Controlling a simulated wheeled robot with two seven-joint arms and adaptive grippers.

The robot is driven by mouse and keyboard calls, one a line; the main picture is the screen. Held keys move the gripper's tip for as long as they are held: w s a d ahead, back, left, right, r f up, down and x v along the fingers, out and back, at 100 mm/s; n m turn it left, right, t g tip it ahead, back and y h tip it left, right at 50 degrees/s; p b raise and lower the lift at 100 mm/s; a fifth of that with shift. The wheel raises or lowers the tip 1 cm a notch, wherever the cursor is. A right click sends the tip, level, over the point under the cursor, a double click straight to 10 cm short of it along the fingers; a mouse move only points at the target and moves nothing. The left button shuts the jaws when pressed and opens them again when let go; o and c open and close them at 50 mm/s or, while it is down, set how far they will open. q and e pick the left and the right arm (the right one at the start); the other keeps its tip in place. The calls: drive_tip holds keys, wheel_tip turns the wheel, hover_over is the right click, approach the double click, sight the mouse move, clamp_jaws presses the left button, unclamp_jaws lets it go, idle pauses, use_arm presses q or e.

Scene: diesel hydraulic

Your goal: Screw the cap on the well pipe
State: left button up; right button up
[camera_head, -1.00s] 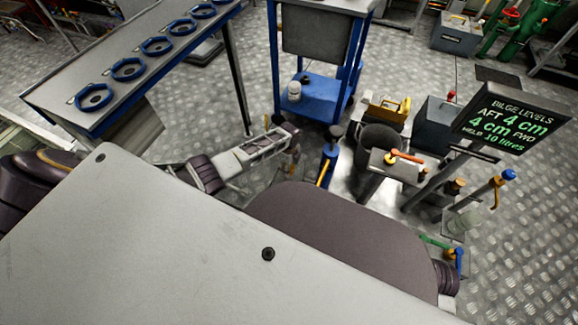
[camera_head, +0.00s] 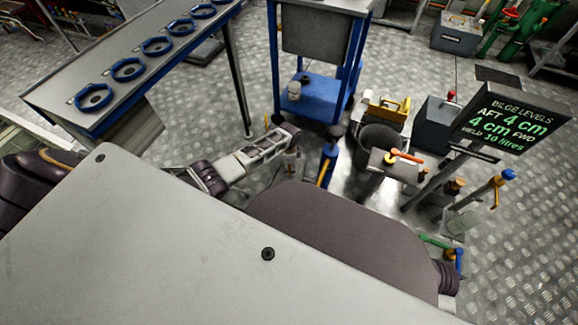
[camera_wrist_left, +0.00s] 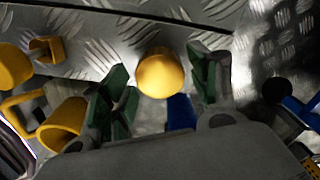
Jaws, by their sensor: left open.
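My left gripper (camera_head: 290,163) hangs below the wrist at the end of my left arm, left of a blue post with a dark top (camera_head: 328,160). In the left wrist view its two green-padded fingers (camera_wrist_left: 163,90) are open and apart. A rounded yellow, brass-like piece (camera_wrist_left: 160,73) shows between and beyond the fingertips. I cannot tell whether it is the cap or the pipe's top, or whether a finger touches it. A blue part (camera_wrist_left: 181,112) shows below it.
A blue trolley (camera_head: 322,98) stands behind the gripper. A dark bucket (camera_head: 380,138), an orange-handled stand (camera_head: 405,157) and a bilge-level display (camera_head: 507,118) stand to the right. Yellow cup-shaped pieces (camera_wrist_left: 62,122) lie left in the wrist view. A valve bench (camera_head: 120,75) is at upper left.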

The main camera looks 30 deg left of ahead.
use_arm(q)
drive_tip(key=shift+n, duration=1.8)
drive_tip(key=shift+c, duration=0.2)
drive_tip(key=c, duration=0.9)
drive_tip(key=shift+m, duration=3)
drive_tip(key=m, duration=0.6)
drive_tip(key=shift+m, duration=0.3)
drive_tip(key=o, duration=1.1)
drive_tip(key=shift+o, duration=0.2)
drive_tip(key=shift+r, duration=0.15)
wheel_tip(320, 180, up, 12)
drive_tip(key=shift+f, duration=0.2)
